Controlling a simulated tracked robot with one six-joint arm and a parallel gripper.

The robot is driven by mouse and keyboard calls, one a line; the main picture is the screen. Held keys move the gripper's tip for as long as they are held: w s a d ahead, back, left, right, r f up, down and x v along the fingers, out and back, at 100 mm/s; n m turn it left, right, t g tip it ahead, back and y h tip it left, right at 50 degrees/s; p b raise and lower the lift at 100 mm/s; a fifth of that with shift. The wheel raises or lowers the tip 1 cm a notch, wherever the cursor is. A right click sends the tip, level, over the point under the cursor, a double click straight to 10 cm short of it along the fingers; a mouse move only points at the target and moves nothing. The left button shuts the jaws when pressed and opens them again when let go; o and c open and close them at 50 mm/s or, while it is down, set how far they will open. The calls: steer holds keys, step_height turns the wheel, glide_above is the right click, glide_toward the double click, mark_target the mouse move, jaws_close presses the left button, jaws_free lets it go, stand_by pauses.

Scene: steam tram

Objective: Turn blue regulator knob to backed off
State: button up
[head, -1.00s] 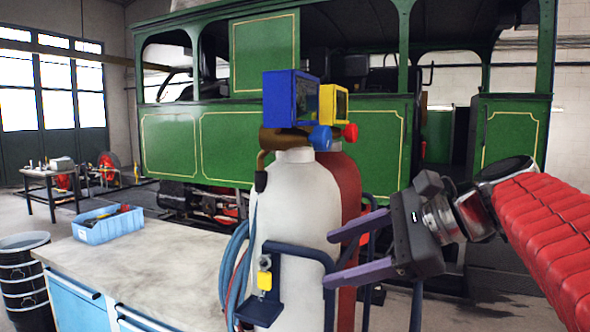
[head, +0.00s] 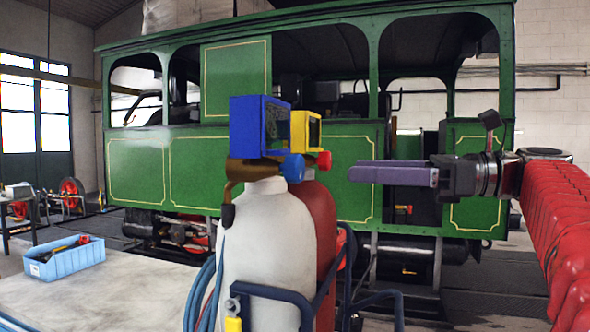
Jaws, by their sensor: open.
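A yellow regulator (head: 305,132) with a red knob (head: 324,160) is just behind, on the red cylinder (head: 324,235). My gripper (head: 355,173) is to the right of both knobs, about level with them in the picture, with its purple fingers pointing left. It is open and empty, seen nearly edge-on, so the fingers overlap. It appears apart from the blue knob.
A dark blue trolley frame (head: 270,292) with a yellow tag (head: 233,324) and blue hoses (head: 200,295) surround the cylinders. A light blue bin (head: 64,262) stands on the workbench (head: 130,285) at left. The green tram (head: 140,168) fills the background.

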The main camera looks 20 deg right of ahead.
mark_target(302, 169)
steer(key=x, duration=1.3)
steer(key=shift+w+a, duration=0.2)
steer(key=shift+a, duration=0.05)
steer(key=shift+c, duration=0.6)
steer(key=c, duration=0.9)
